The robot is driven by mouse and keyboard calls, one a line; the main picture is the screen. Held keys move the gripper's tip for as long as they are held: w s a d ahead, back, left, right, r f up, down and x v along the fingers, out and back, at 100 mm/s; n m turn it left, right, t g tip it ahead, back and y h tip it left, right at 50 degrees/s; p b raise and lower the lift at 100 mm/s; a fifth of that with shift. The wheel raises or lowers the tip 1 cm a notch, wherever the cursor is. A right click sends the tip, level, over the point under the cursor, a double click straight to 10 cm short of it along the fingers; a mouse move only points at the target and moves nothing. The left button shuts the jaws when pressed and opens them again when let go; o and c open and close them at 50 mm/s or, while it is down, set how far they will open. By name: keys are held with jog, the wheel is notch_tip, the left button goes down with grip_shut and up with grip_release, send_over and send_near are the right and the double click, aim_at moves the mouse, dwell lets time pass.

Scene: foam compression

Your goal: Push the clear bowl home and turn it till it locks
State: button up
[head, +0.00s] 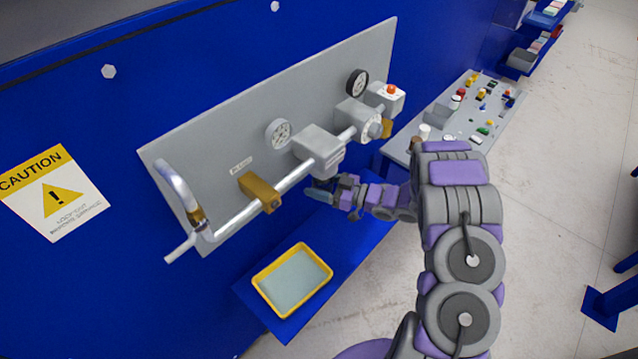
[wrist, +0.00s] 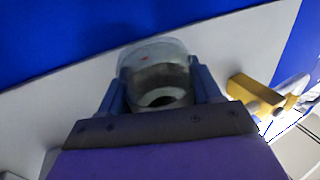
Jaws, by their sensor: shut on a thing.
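The clear bowl (wrist: 155,50) is a see-through rounded cup in the wrist view, with a small red mark and a pale ring around a dark centre. My gripper (wrist: 158,88) has one blue-grey finger on each side of it and is shut on it. In the head view my gripper (head: 328,193) is just below the grey housing (head: 318,150) on the pipe. The bowl is mostly hidden there by the fingers. I cannot tell whether its rim is seated in the housing.
A brass block (head: 260,192) and bent pipe are to the left on the grey panel (head: 220,130). Two gauges and a red-button box (head: 390,97) are above and right. A yellow-rimmed tray (head: 262,292) lies on the blue shelf below. A parts table (head: 465,122) stands at right.

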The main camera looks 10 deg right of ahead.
jog(key=shift+r, duration=0.35)
dwell(0.4)
dwell(0.3)
jog(key=shift+n+g+y+p, duration=0.5)
jog(key=shift+n+g+p, duration=0.1)
jog(key=shift+g+p, duration=0.15)
jog(key=shift+f+n+g+y+b, duration=0.15)
jog(key=shift+n+g+y+b, duration=0.25)
jog(key=shift+n+g, duration=0.45)
jog(key=shift+f+n+g+y+b, duration=0.15)
jog(key=shift+n+g+b, duration=0.4)
jog(key=shift+g, duration=0.55)
jog(key=n+g+b, duration=0.1)
jog(key=g, duration=0.1)
jog(key=n+g+b, duration=0.1)
jog(key=b, duration=0.1)
jog(key=shift+s+a+r+g+y, duration=0.1)
jog(key=shift+s+g+y, duration=0.15)
jog(key=shift+g, duration=0.15)
jog(key=shift+r, duration=0.15)
jog(key=o, duration=1.5)
jog(key=shift+c, duration=0.2)
